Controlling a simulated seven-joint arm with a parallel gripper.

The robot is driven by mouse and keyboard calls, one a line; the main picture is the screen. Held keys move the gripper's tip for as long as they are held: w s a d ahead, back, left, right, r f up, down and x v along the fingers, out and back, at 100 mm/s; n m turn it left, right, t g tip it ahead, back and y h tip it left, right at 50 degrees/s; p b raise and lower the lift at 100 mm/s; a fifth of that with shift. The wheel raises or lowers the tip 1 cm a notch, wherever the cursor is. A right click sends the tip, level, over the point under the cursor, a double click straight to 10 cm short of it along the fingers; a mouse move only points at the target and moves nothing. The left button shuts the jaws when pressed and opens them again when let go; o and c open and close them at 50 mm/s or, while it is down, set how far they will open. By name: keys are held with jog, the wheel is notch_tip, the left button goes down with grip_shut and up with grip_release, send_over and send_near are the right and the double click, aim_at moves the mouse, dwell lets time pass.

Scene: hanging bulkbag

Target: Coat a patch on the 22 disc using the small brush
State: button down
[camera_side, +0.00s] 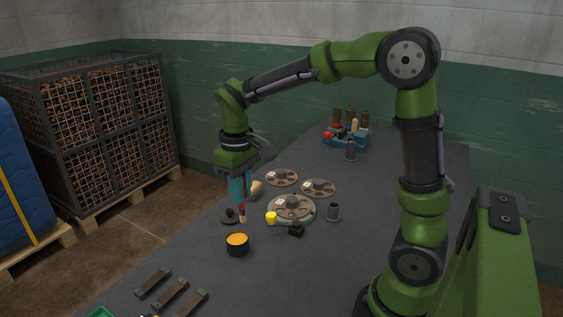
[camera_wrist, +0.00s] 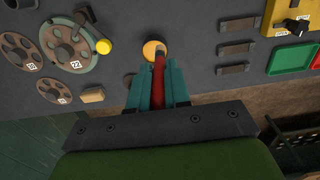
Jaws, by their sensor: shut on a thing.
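My gripper (camera_side: 241,203) points down, its teal fingers shut on a small brush with a red handle (camera_wrist: 160,66). In the side view the brush (camera_side: 242,213) hangs upright, its lower end close to the far rim of a black pot of orange-yellow paste (camera_side: 237,244). In the wrist view the brush end overlaps the pot (camera_wrist: 153,49); whether it touches the paste is unclear. The disc marked 22 (camera_wrist: 74,64) sits on a green-rimmed round base, left of the brush in the wrist view. It appears to be the nearest disc (camera_side: 291,206) in the side view.
A yellow knob (camera_side: 271,218) and a dark block (camera_side: 296,230) stand by the green-rimmed base. Two other discs (camera_side: 281,177) (camera_side: 318,187) lie behind. Dark bars (camera_side: 170,293) lie in front. A blue rack (camera_side: 345,141) stands at the back.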

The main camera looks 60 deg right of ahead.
jog(key=d+m, duration=0.9)
jog(key=d, duration=1.7)
jog(key=shift+a+f, duration=2.75)
jog(key=shift+f, duration=1.55)
jog(key=shift+s+d+f, duration=0.1)
jog(key=shift+d+f, duration=0.1)
jog(key=shift+d, duration=0.65)
jog(key=shift+s+d+f, duration=0.1)
jog(key=shift+d+f, duration=0.15)
jog(key=shift+d, duration=0.65)
jog(key=shift+s+d+f, duration=0.1)
jog(key=shift+d+f, duration=0.1)
jog(key=shift+d, duration=0.65)
jog(key=shift+a+f, duration=0.25)
jog(key=shift+a, duration=2.25)
jog(key=d, duration=0.5)
notch_tip(320, 180, up, 10)
jog(key=shift+d+r, duration=0.25)
jog(key=shift+d, duration=0.05)
